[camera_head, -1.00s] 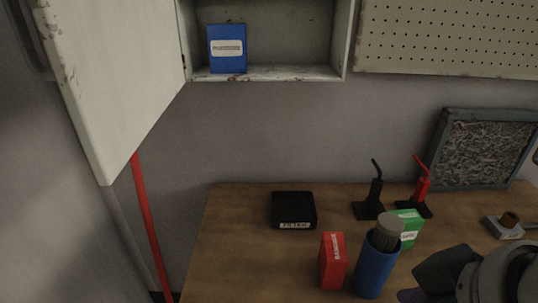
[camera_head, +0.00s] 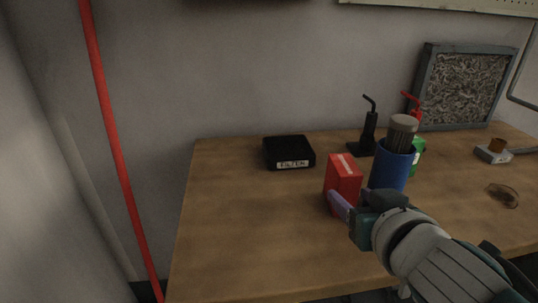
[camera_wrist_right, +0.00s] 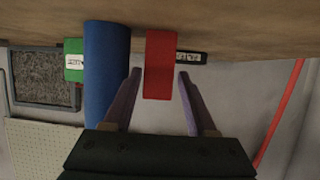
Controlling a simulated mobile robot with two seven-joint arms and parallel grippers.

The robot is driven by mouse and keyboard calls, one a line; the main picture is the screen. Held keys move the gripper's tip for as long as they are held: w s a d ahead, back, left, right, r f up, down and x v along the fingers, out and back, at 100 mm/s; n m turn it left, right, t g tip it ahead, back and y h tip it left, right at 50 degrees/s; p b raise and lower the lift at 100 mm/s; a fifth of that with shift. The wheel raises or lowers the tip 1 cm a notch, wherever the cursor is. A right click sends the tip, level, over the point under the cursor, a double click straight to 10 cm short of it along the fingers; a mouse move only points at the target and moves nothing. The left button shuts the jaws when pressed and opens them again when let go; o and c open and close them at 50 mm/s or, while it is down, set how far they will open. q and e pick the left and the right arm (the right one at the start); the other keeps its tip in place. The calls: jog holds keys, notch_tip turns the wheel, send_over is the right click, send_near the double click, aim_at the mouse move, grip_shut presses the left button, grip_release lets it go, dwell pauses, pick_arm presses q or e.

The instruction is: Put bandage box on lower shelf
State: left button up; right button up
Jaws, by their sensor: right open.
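A small upright red box (camera_head: 342,181), whose label is too small to read, stands on the workbench near its front. My right gripper (camera_head: 346,202) is open at the red box, coming from the lower right. In the right wrist view the red box (camera_wrist_right: 159,62) lies between the two purple fingers (camera_wrist_right: 160,74), with a gap visible on each side. In the head view only one finger shows clearly; the other is hidden. The shelf is out of the head view now. My left gripper is not in view.
A blue cylinder (camera_head: 391,168) holding a grey-topped object stands close to the red box's right, with a green box (camera_head: 417,156) behind. A black filter box (camera_head: 289,153) lies behind left. A black stand (camera_head: 369,136) is farther back. The bench's left part is clear.

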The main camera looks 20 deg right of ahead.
jog(key=b+x, duration=0.1)
jog(key=x, duration=0.5)
jog(key=shift+w+d+f+b, duration=0.15)
jog(key=shift+w+b, duration=0.1)
jog(key=shift+b, duration=0.1)
jog(key=shift+c, duration=0.2)
grip_shut()
